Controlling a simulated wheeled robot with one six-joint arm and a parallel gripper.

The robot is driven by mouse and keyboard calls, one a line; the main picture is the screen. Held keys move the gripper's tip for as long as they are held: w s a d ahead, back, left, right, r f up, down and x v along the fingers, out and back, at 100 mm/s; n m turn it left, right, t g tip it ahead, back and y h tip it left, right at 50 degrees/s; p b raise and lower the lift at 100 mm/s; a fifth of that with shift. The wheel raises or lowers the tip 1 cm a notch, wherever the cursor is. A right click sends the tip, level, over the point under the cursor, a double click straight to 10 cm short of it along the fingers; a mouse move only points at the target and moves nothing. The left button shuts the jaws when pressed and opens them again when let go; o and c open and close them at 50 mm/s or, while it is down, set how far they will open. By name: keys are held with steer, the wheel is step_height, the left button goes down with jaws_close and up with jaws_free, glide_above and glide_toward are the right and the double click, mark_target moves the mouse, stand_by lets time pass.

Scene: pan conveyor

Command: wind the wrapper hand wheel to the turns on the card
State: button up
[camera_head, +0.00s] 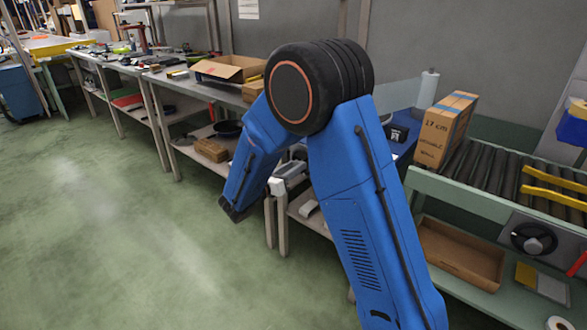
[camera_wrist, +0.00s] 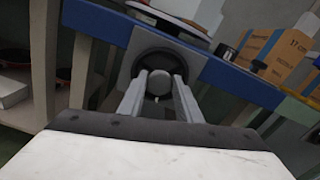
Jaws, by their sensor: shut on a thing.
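In the wrist view a dark round hand wheel (camera_wrist: 160,60) is set on a grey plate on the front of a blue beam. My gripper (camera_wrist: 158,88) faces it, its two pale fingers shut on the wheel's grey knob (camera_wrist: 158,81). The blue wrapper bench (camera_head: 402,148) shows in part behind my blue arm in the head view, with a pale roll (camera_head: 427,88) upright on it. My arm hides this wheel and my gripper's fingers there. I cannot make out a card with turns on it.
A cardboard box (camera_head: 445,130) stands at the end of the roller conveyor (camera_head: 490,168) on the right; it also shows in the wrist view (camera_wrist: 272,52). Another dark wheel (camera_head: 533,238) is on the conveyor's front. Workbenches line the wall at left. The green floor (camera_head: 110,230) is clear.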

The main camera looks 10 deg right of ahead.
steer(key=shift+s+d+f+m, duration=0.1)
steer(key=shift+m, duration=4.35)
steer(key=shift+s+f+m, duration=0.1)
steer(key=shift+m, duration=4.35)
steer(key=shift+m, duration=0.4)
steer(key=o, duration=1)
steer(key=v, duration=1.7)
steer(key=shift+s+r, duration=0.1)
